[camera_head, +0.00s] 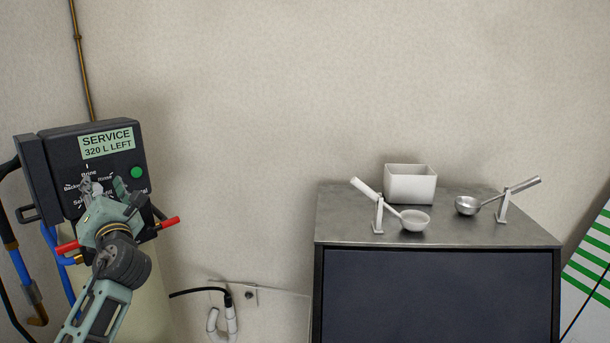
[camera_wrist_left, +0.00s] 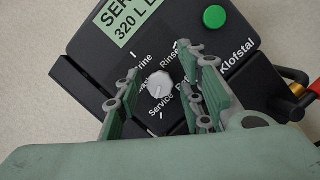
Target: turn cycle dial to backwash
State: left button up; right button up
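The cycle dial (camera_wrist_left: 158,84) is a small pale round knob on the front of a black control head (camera_head: 125,145). Labels around it read Brine, Rinse, Service and Backwash, partly covered by my fingers. In the wrist view a dark mark on the knob appears to face the Service side. My left gripper (camera_wrist_left: 158,62) is open, one finger on each side of the dial, with gaps showing between fingers and knob. In the head view the left gripper (camera_head: 103,187) covers most of the dial. My right gripper is in neither view.
The display (camera_head: 107,144) reads "SERVICE 320 L LEFT", with a green button (camera_head: 137,172) below it. Red-handled valves (camera_head: 168,223) and blue hoses (camera_head: 22,268) flank the head. At right, a grey-topped cabinet (camera_head: 340,225) bears two scoops on stands and a white bin (camera_head: 410,186).

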pick_arm(q)
jog(key=shift+s+f, duration=0.1)
jog(key=shift+s, duration=0.2)
jog(key=shift+s+d, duration=0.2)
jog(key=shift+s, duration=0.1)
jog(key=s+d, duration=0.3)
jog(key=shift+d, duration=0.3)
jog(key=shift+f, duration=0.15)
